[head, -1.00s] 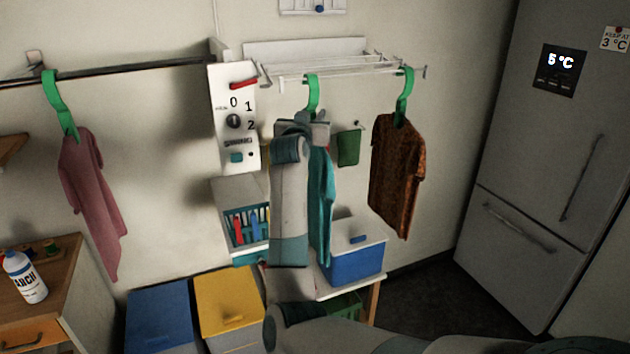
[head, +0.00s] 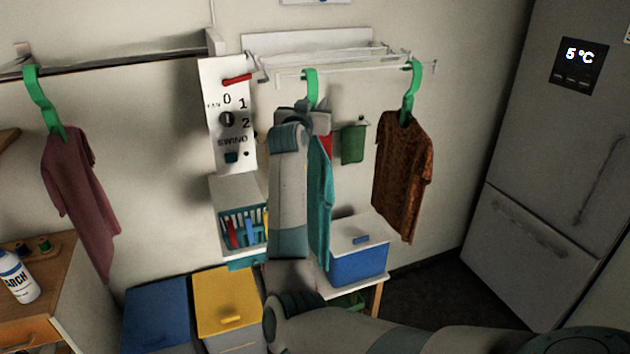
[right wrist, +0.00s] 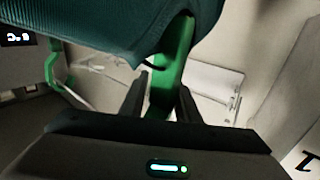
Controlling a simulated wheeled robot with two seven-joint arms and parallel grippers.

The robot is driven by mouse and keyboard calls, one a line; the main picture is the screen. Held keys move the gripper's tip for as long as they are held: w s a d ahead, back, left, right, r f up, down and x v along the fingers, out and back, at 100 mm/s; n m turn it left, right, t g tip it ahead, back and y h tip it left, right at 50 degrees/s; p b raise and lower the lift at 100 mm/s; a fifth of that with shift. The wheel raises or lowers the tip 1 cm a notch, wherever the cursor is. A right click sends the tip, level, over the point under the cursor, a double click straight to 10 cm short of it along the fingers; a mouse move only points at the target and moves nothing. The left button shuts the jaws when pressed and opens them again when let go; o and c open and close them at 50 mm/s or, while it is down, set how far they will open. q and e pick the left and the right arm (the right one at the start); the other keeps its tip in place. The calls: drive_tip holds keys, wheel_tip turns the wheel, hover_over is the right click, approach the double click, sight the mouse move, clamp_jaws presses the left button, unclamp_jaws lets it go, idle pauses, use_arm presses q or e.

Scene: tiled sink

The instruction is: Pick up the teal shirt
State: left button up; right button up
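The teal shirt (head: 321,205) hangs on a green hanger (head: 312,86) from the white rack, partly hidden behind my right arm. In the right wrist view the shirt (right wrist: 110,35) fills the top, and the green hanger (right wrist: 172,65) passes between the fingers of my right gripper (right wrist: 162,95). The fingers stand apart on either side of the hanger's neck, with a gap on the left side. In the head view my wrist hides the fingertips. My left gripper is not in view.
A brown patterned shirt (head: 402,175) hangs to the right on the white rack (head: 350,68). A pink shirt (head: 80,195) hangs at the left. A switch panel (head: 228,115) and a basket (head: 242,230) are left of my arm. A blue-white box (head: 358,262) stands below.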

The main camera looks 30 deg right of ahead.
drive_tip(key=shift+s+a+r, duration=0.1)
drive_tip(key=shift+a+r, duration=0.2)
drive_tip(key=shift+d+f, duration=0.1)
drive_tip(key=shift+c, duration=0.6)
drive_tip(key=shift+d, duration=0.1)
drive_tip(key=c, duration=0.5)
clamp_jaws()
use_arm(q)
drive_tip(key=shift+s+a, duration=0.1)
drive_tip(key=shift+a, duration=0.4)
